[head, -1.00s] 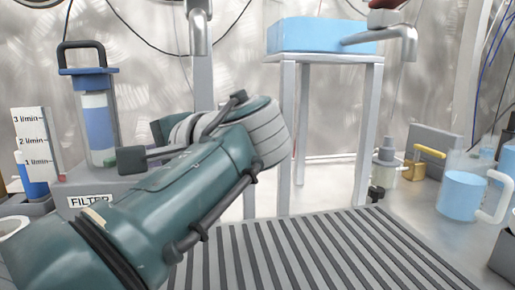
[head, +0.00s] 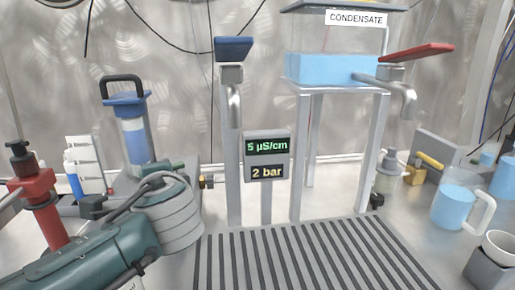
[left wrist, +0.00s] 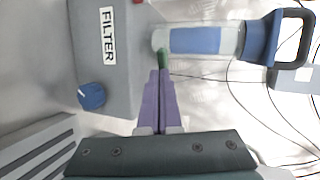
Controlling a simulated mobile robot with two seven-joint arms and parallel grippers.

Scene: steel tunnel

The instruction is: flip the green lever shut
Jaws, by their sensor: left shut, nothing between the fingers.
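The green lever (left wrist: 161,57) shows in the left wrist view as a small green piece at the lower end of the clear filter cylinder (left wrist: 195,41), beside the grey box labelled FILTER (left wrist: 112,75). My left gripper (left wrist: 160,72) is shut and empty. Its purple fingertips are right at the lever, touching it or very close; I cannot tell which. In the head view the filter cylinder (head: 134,138) stands upright behind my left arm. My arm hides the gripper there, and I cannot make out the lever clearly. My right gripper is in neither view.
A red fitting (head: 38,205) stands at the far left. A blue-handled tap (head: 234,80), a display panel (head: 267,157) and a condensate tank (head: 325,68) stand behind the slatted grate (head: 310,260). Jugs (head: 462,207) stand at the right. A blue knob (left wrist: 92,96) is on the filter box.

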